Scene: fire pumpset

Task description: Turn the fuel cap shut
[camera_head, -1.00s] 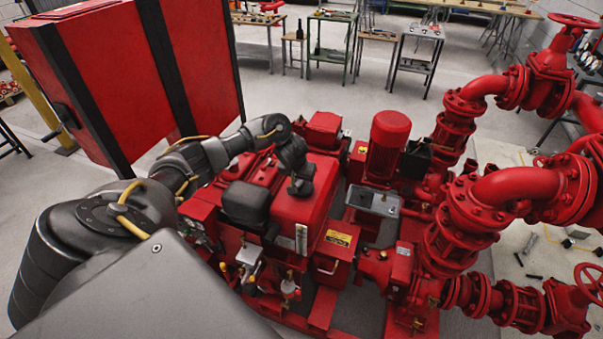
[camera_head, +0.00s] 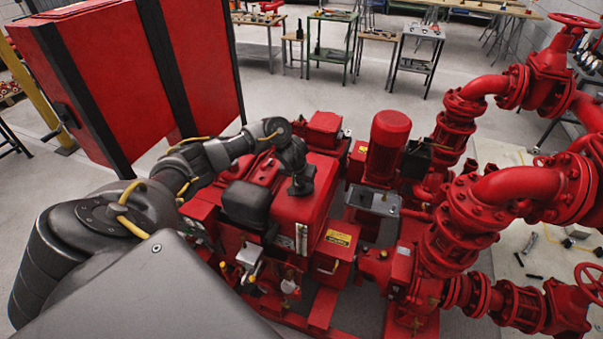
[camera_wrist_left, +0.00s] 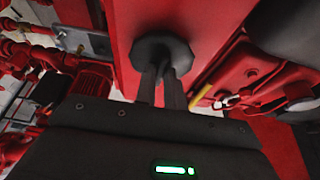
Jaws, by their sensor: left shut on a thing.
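The fuel cap (camera_wrist_left: 162,50) is a dark, many-sided knob on top of the red fuel tank (camera_wrist_left: 115,35). In the head view the tank (camera_head: 318,205) is the red box in the middle of the pumpset, and the dark cap (camera_head: 300,189) is small on its top. My left gripper (camera_head: 299,180) stands over the tank, pointing down. In the left wrist view, its two dark fingers (camera_wrist_left: 163,78) are shut on the cap, which sits on the tank top. How far the cap is turned cannot be told. My right gripper is not in view.
A black box (camera_head: 246,203) sits left of the tank, close to my arm. A red motor (camera_head: 388,145) and large red pipes (camera_head: 515,187) stand to the right. A tall red cabinet (camera_head: 130,80) stands behind my left arm. Workbenches are far back.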

